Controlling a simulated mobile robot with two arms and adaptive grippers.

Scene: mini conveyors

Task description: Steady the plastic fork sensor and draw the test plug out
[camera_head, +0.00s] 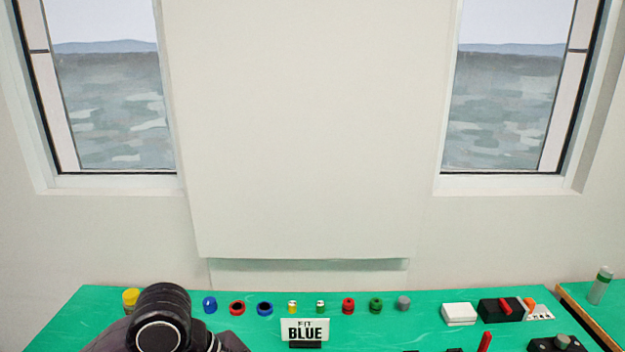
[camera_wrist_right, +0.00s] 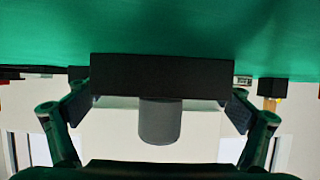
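In the right wrist view a wide black block (camera_wrist_right: 140,76) lies in front of the green table surface, with a short grey cylinder (camera_wrist_right: 160,122) projecting from its middle. I cannot tell for sure whether these are the fork sensor and test plug. My right gripper (camera_wrist_right: 158,104) is open, its fingers spread on either side of the cylinder, with gaps to both. In the head view a black block with a grey-green knob (camera_head: 562,341) is cut off at the lower right. My left gripper is out of view; a black joint of my arm shows at the lower left.
At right are a white box (camera_head: 459,313), a black box with a red piece (camera_head: 498,310), an upright red stick (camera_head: 485,341) and a grey-green cylinder (camera_head: 601,285).

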